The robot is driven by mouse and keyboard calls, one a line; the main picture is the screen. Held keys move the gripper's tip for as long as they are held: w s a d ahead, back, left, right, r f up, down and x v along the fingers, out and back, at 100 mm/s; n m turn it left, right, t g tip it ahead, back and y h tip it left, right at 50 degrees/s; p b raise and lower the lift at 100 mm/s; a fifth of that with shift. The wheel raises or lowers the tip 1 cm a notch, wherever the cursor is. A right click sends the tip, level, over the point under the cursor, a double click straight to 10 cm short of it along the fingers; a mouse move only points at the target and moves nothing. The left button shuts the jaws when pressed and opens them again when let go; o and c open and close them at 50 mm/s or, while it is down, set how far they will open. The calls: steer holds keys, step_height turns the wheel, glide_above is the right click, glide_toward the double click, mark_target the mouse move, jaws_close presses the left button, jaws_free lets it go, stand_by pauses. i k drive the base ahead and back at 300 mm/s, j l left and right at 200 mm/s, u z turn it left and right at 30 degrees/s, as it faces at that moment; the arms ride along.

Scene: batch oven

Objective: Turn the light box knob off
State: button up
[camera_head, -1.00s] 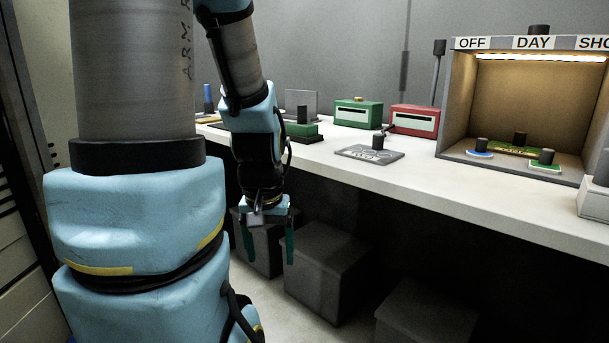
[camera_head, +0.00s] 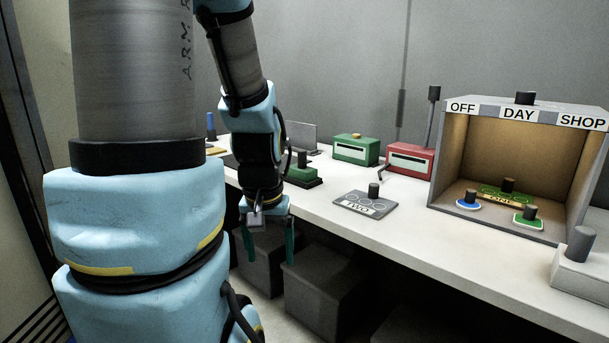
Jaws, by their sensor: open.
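The light box (camera_head: 438,170) stands on the counter at the right, open toward me, with a warm lit interior. Its top front edge carries the labels OFF, DAY and SHOP from left to right. A short black knob (camera_head: 525,97) stands on its top, behind the DAY label. My gripper (camera_head: 269,252) hangs pointing down in front of the counter edge, far to the left of the light box. Its two fingers are apart with nothing between them.
Small pieces with black pegs sit inside the box. A white block (camera_head: 583,275) with a grey peg stands at its right front. A grey plate (camera_head: 367,205), red box (camera_head: 410,159) and green box (camera_head: 356,150) are on the counter. Grey bins (camera_head: 325,285) stand below.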

mark_target(523, 97)
steer(key=z, duration=1)
steer(key=i+l+u, duration=0.1)
steer(key=l+u, duration=0.45)
steer(key=l, duration=0.25)
